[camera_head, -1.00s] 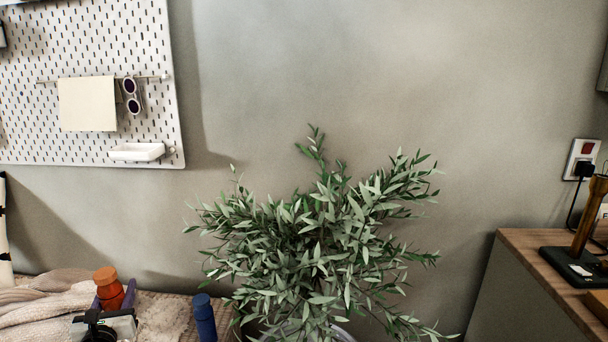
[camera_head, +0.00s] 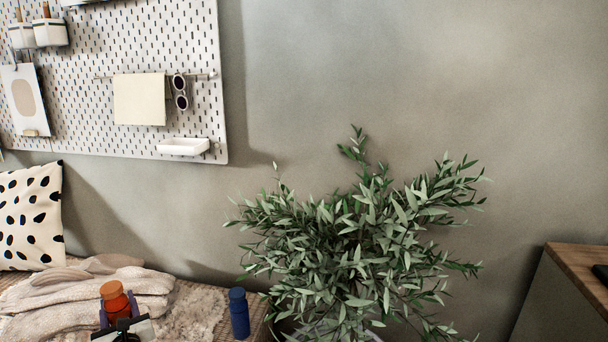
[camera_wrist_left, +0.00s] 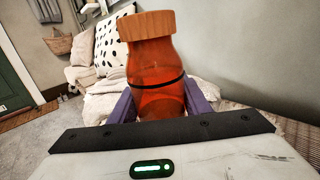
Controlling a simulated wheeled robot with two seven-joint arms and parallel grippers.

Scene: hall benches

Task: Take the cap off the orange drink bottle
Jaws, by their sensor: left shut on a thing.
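The orange drink bottle (camera_head: 116,302) is at the lower left of the head view, in front of the bench. It is upright, with its wide orange-brown cap (camera_head: 111,288) on top. In the left wrist view the bottle (camera_wrist_left: 157,75) stands between the purple fingers, its cap (camera_wrist_left: 147,25) on its neck and tilted slightly left. My left gripper (camera_wrist_left: 160,105) is shut on the bottle's lower body; it also shows in the head view (camera_head: 119,312). My right gripper is in neither view.
A blue bottle (camera_head: 239,314) stands on the woven bench (camera_head: 258,305), right of a cream blanket (camera_head: 60,302). A leafy plant (camera_head: 360,240) stands to the right. A spotted pillow (camera_head: 30,215) leans on the wall. A wooden-topped cabinet (camera_head: 580,264) is at far right.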

